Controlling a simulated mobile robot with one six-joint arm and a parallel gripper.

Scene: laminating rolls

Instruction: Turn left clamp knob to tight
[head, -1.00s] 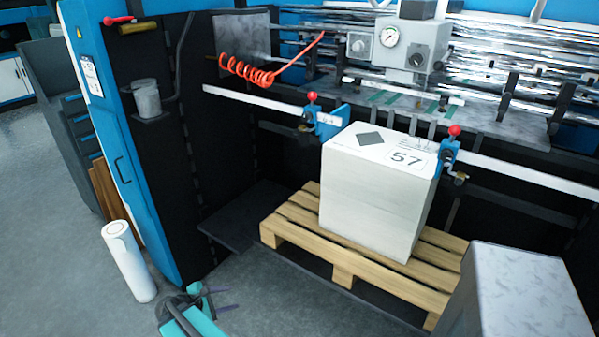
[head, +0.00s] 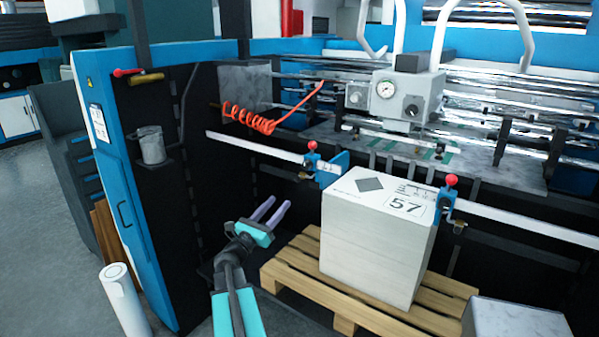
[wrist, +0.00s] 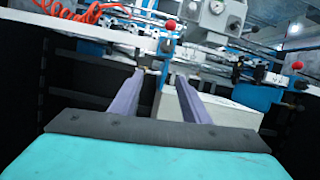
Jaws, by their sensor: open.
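The left clamp (head: 328,168) is a blue block on the white rail, at the left back corner of the paper stack. A red ball knob (head: 312,145) tops it. In the wrist view the same red knob (wrist: 170,25) stands above the clamp, just beyond the fingertips. Small fittings low on the clamp are too small to tell apart. The right clamp (head: 445,204) has its own red ball (head: 451,180). My gripper (head: 279,205) is open and empty, left of the stack, below and short of the left clamp. Its two purple fingers (wrist: 160,76) point toward the clamp, apart from it.
The white stack (head: 370,240) marked 57 sits on a wooden pallet (head: 297,272) right of my arm. A coiled red hose (head: 250,120) hangs above the white rail (head: 255,146). A grey box (head: 515,320) stands front right, a white roll (head: 122,297) front left.

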